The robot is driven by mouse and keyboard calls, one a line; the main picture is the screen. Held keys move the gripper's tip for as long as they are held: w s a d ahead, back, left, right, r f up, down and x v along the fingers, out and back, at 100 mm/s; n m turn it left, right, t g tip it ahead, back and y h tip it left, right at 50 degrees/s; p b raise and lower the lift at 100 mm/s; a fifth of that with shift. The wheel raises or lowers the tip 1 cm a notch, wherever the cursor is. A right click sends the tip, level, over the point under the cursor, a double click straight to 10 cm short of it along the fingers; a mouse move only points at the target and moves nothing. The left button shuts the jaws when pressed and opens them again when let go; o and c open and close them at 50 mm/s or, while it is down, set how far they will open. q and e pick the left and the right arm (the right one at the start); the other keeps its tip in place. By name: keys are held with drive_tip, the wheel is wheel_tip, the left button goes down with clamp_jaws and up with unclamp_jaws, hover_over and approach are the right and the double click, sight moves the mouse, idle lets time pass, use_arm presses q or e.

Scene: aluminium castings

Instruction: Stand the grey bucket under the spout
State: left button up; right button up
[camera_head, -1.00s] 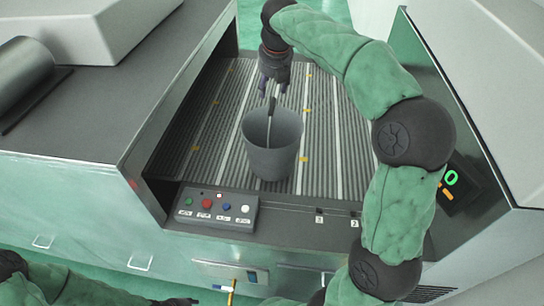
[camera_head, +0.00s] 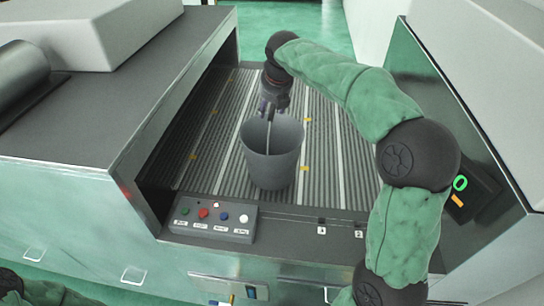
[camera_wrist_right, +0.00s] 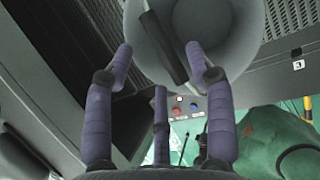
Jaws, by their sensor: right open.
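The grey bucket (camera_head: 271,168) stands upright on the ribbed bed between the machine's side walls. Its open mouth faces up and it looks empty. A dark bar (camera_wrist_right: 166,45) shows across its rim in the right wrist view. My right gripper (camera_head: 270,106) is at the far side of the bucket's rim, fingers open. In the right wrist view its purple fingers (camera_wrist_right: 160,75) are spread near the bucket's wall (camera_wrist_right: 230,25); I cannot tell whether they touch it. My left gripper is out of view; only part of that arm shows at bottom left. I cannot make out a spout.
A button panel (camera_head: 213,218) sits at the bed's front edge, left of the bucket. Grey housings flank the bed, and a display (camera_head: 462,190) stands at right. The ribbed bed (camera_head: 215,150) is clear to the left of the bucket. Numbered labels mark the front edge.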

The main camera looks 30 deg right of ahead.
sight(270, 112)
drive_tip(key=x, duration=0.4)
drive_tip(key=shift+s+d+f, duration=0.1)
drive_tip(key=shift+f, duration=0.05)
clamp_jaws()
